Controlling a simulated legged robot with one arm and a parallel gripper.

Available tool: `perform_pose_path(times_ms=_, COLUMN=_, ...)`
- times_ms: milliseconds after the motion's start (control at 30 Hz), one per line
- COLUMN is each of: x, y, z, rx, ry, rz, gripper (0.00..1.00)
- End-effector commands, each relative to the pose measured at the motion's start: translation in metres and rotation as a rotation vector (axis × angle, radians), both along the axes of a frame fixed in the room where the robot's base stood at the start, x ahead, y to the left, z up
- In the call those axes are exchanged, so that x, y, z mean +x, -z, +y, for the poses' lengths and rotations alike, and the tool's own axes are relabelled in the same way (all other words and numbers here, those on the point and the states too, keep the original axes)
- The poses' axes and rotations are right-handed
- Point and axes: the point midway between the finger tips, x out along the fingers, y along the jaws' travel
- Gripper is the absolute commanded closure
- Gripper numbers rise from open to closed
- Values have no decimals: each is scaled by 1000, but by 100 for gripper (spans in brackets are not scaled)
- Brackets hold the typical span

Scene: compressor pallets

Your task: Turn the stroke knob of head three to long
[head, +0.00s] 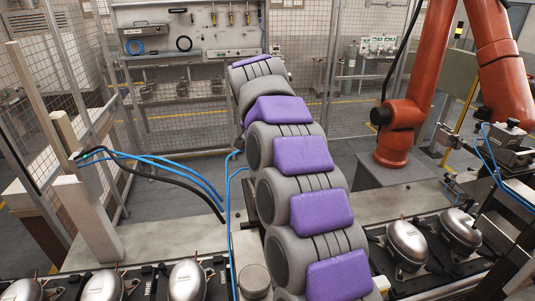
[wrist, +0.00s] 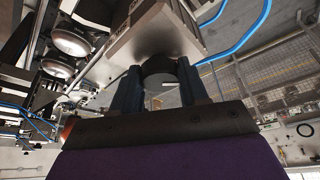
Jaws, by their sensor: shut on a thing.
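In the wrist view my gripper (wrist: 158,92) has one dark blue finger on each side of a dark round knob (wrist: 160,70). It is shut on this knob, which sits under a pale metal block (wrist: 150,38). A short light mark shows on the knob's lower face. No label or long/short scale can be read, and I cannot tell the head's number from the pictures. In the head view my grey and purple arm stretches away up the middle, and my gripper and the knob do not show there.
Silver compressors (head: 407,240) stand in black trays at the lower left and right. An orange robot arm (head: 400,115) stands at the right. Blue hoses (head: 165,165) loop at the left. Mesh fencing and a tool panel (head: 190,35) are behind.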

Motion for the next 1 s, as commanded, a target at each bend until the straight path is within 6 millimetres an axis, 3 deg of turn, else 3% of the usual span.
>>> perform_pose_path(times_ms=300, x=2, y=0, z=2, rx=0, ry=100, rz=-3, gripper=87)
perform_pose_path(times_ms=833, x=1, y=-1, z=2, rx=1, ry=123, rz=-1, gripper=87)
perform_pose_path(times_ms=867, x=1, y=-1, z=2, rx=1, ry=123, rz=-1, gripper=56)
perform_pose_path(times_ms=1000, x=1, y=-1, z=1, rx=1, ry=123, rz=-1, gripper=42)
